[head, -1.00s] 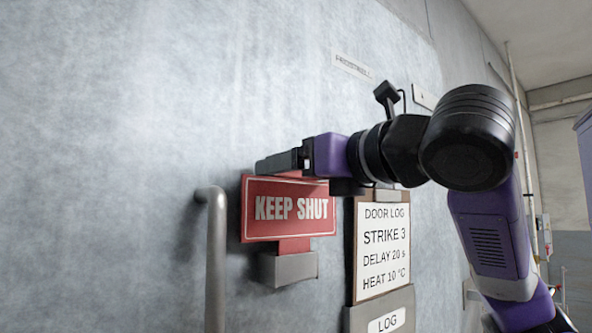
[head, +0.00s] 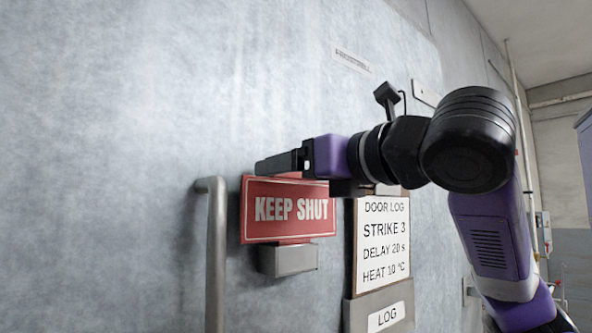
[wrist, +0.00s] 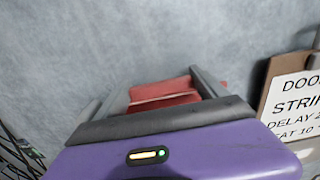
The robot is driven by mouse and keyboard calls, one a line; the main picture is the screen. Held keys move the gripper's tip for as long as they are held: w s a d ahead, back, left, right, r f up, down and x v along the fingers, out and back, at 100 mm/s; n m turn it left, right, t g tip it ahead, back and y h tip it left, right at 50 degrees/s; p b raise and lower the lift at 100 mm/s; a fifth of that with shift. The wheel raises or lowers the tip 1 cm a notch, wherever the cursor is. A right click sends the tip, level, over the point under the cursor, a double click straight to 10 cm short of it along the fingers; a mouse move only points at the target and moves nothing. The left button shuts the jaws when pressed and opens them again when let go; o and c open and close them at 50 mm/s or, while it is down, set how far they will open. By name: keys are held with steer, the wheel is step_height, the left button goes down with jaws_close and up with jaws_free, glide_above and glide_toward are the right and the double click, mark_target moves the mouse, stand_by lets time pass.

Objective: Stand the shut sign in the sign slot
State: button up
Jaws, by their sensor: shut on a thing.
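The shut sign (head: 290,208) is a red board with "KEEP SHUT" in white letters, upright and facing out from the door. My gripper (head: 278,165) is shut on its top edge. In the wrist view, the red sign (wrist: 165,96) shows between the two fingers. The sign slot (head: 288,260) is a small grey metal holder on the door, directly under the sign. Only a thin strip of the sign's narrow lower tab shows above the slot; the rest of the tab is hidden by the slot's front, apparently inside it.
A vertical grey door handle (head: 216,260) stands just left of the sign. To the right are a door log board (head: 383,240) and a grey LOG holder (head: 350,315). A small label (head: 352,60) is above. The door left of the handle is bare.

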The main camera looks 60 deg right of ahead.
steer(key=shift+f, duration=0.1)
stand_by(0.3)
steer(key=o, duration=1.1)
